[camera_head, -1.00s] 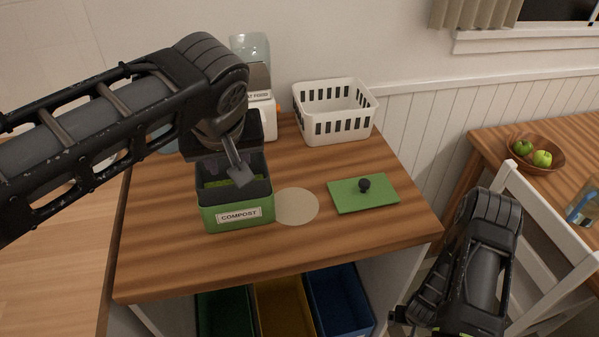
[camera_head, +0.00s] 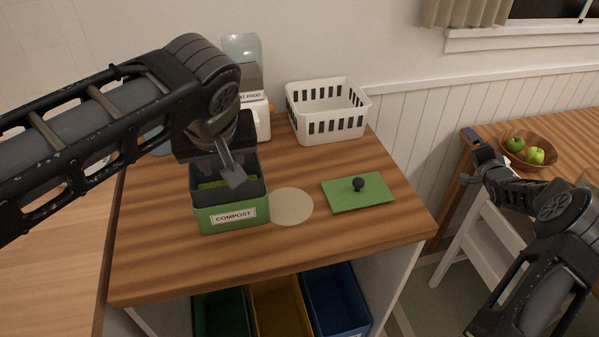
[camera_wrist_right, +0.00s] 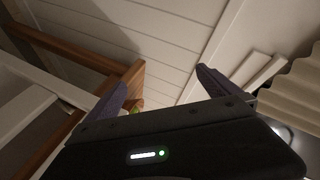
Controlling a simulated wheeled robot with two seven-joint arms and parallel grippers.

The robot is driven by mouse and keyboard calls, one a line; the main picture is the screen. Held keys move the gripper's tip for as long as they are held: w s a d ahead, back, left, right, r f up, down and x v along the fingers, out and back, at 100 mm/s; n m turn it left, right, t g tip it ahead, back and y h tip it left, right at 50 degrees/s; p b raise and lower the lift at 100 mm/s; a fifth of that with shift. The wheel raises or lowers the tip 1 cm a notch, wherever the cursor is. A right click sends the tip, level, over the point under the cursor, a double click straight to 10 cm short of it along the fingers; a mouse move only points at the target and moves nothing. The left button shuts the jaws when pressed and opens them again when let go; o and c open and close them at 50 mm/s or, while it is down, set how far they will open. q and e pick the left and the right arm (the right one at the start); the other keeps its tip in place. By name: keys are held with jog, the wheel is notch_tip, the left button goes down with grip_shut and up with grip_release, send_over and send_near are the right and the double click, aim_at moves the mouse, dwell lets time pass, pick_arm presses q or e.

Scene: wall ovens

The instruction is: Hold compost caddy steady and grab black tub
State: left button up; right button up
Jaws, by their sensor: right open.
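The green compost caddy (camera_head: 240,226) with a white COMPOST label stands upright on the wooden counter. A dark tub (camera_head: 259,191) sits inside it, with its rim above the green wall and some green matter within. My left gripper (camera_head: 228,176) is over the caddy's opening, with a grey finger in front of the tub; its grip is partly hidden. My right gripper (camera_head: 472,142) is raised well to the right of the caddy, by the side table. In the right wrist view my right gripper (camera_wrist_right: 160,88) has its fingers apart with nothing held between them.
A green lid (camera_head: 340,196) with a black knob and a pale round disc (camera_head: 291,207) lie right of the caddy. A white basket (camera_head: 330,137) and a food dispenser (camera_head: 258,120) stand behind. A fruit bowl (camera_head: 545,145) is on the side table; a white chair (camera_head: 470,235) stands below.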

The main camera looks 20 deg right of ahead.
aim_at(243, 199)
notch_tip(243, 199, up, 11)
jog(key=d+m, duration=0.2)
jog(key=m, duration=0.1)
jog(key=a+m+g+y, duration=0.1)
jog(key=a+y, duration=0.4)
jog(key=a, duration=1.1)
jog(key=s+a+r+m+g+y, duration=0.1)
jog(key=a+g+y, duration=0.3)
jog(key=a, duration=1.2)
jog(key=s+a+r+m+g+y, duration=0.1)
jog(key=a+y, duration=0.6)
jog(key=a, duration=1)
jog(key=shift+s+r+g, duration=0.1)
jog(key=shift+s+g, duration=0.1)
jog(key=shift+g, duration=0.6)
jog(key=s+a+n+g+y, duration=0.1)
jog(key=s+a+g, duration=0.1)
jog(key=a, duration=0.1)
jog(key=s+a+n+g+y, duration=0.1)
jog(key=s+a+n+g, duration=0.1)
jog(key=a, duration=0.1)
jog(key=s+a+n+g+y, duration=0.1)
jog(key=s+a+g, duration=0.1)
jog(key=a, duration=0.2)
jog(key=shift+a+f+n, duration=0.1)
jog(key=shift+f+n, duration=0.2)
jog(key=shift+f, duration=0.05)
jog(key=shift+a, duration=0.1)
jog(key=x, duration=1.1)
jog(key=shift+a, duration=0.45)
